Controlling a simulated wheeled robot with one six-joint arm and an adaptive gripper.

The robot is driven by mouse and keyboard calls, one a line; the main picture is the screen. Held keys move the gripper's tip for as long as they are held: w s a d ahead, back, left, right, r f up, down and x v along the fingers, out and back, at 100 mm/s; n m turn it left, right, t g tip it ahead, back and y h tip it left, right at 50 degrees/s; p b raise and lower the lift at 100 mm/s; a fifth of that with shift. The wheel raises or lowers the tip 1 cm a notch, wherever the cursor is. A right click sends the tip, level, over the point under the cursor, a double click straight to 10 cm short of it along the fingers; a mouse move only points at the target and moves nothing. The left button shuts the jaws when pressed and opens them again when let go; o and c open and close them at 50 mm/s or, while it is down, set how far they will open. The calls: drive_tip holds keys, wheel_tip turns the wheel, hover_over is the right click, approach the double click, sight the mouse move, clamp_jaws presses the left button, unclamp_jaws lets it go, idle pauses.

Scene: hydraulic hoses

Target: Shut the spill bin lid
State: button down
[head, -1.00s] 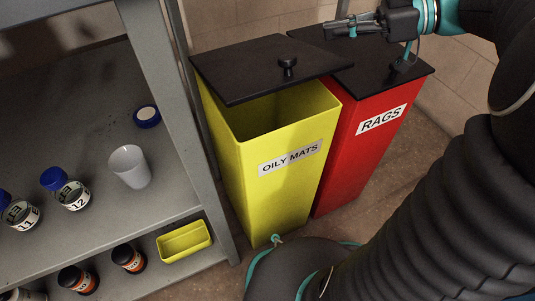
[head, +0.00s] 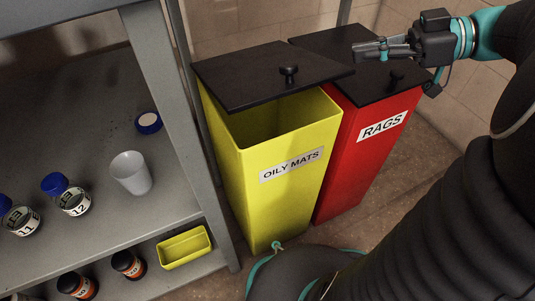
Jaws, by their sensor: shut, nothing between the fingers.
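The yellow bin (head: 286,207), labelled OILY MATS, stands open at its front. Its black lid (head: 250,78) with a round knob (head: 288,73) covers the back part of the mouth and leaves the dark inside showing. The red bin (head: 360,160), labelled RAGS, stands close on its right. My gripper (head: 366,50) is shut and empty, pointing left above the red bin's lid, right of the yellow bin's lid. I cannot tell its exact height over the lid. No label reads "spill".
A grey shelf unit (head: 165,110) stands left of the yellow bin. It holds a white cup (head: 131,173), blue-capped jars (head: 70,196), a yellow tray (head: 184,247) and orange-labelled jars (head: 128,264). A brick wall is behind the bins.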

drive_tip(key=s+d, duration=0.1)
drive_tip(key=s, duration=0.1)
drive_tip(key=s+d+p, duration=0.1)
drive_tip(key=s+d, duration=0.1)
drive_tip(key=shift+s+d, duration=0.2)
drive_tip(key=shift+s, duration=0.15)
idle(0.4)
drive_tip(key=shift+p, duration=0.3)
drive_tip(key=s+a+f+m+t+h+p, duration=0.2)
drive_tip(key=s+a+f+m+h+p, duration=0.2)
drive_tip(key=m+h, duration=1)
drive_tip(key=a+m+p, duration=0.1)
drive_tip(key=a+p, duration=0.2)
drive_tip(key=p, duration=0.2)
drive_tip(key=shift+s+m+t, duration=0.2)
drive_tip(key=shift+m+t, duration=0.1)
